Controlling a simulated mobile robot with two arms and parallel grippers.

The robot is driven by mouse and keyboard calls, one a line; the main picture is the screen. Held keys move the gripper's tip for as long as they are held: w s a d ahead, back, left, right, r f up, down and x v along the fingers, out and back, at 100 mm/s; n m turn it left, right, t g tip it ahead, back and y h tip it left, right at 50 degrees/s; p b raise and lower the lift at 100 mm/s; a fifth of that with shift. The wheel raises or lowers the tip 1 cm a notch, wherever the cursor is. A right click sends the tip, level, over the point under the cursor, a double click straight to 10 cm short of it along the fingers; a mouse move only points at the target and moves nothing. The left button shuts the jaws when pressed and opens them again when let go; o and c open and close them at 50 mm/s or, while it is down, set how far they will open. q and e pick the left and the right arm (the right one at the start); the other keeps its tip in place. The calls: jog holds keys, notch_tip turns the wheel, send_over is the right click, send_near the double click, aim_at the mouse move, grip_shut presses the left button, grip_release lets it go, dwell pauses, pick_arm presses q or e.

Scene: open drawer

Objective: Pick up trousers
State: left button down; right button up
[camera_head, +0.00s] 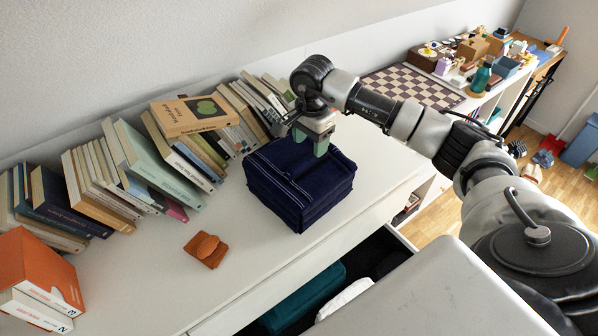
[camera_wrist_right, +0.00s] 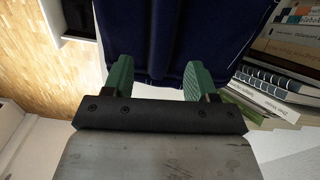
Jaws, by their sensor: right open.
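The trousers (camera_head: 300,185) are a dark navy folded stack on the white cabinet top, in the middle of the head view. My right gripper (camera_head: 310,143) is above the far part of the stack, pointing down. In the right wrist view, the green fingers of this gripper (camera_wrist_right: 156,82) are apart, with the navy trousers (camera_wrist_right: 170,35) showing beyond and between them. Whether the fingertips touch the cloth, I cannot tell. My left gripper is not in view.
A row of books (camera_head: 160,165) lines the wall behind and left. An orange-brown leather item (camera_head: 205,250) lies on the cabinet top (camera_head: 150,270). An open drawer (camera_head: 385,250) below the front edge holds teal and white cloth. A chessboard (camera_head: 412,86) lies farther back right.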

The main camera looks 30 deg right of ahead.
aim_at(308, 158)
jog(key=f, duration=0.1)
jog(key=f+p, duration=0.1)
jog(key=f, duration=0.1)
jog(key=shift+s+a+f, duration=0.1)
jog(key=shift+a+f, duration=0.2)
jog(key=shift+a, duration=0.05)
jog(key=shift+f, duration=0.55)
jog(key=shift+c, duration=0.9)
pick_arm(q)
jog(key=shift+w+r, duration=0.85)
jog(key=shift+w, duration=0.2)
pick_arm(e)
grip_shut()
jog(key=shift+r, duration=0.1)
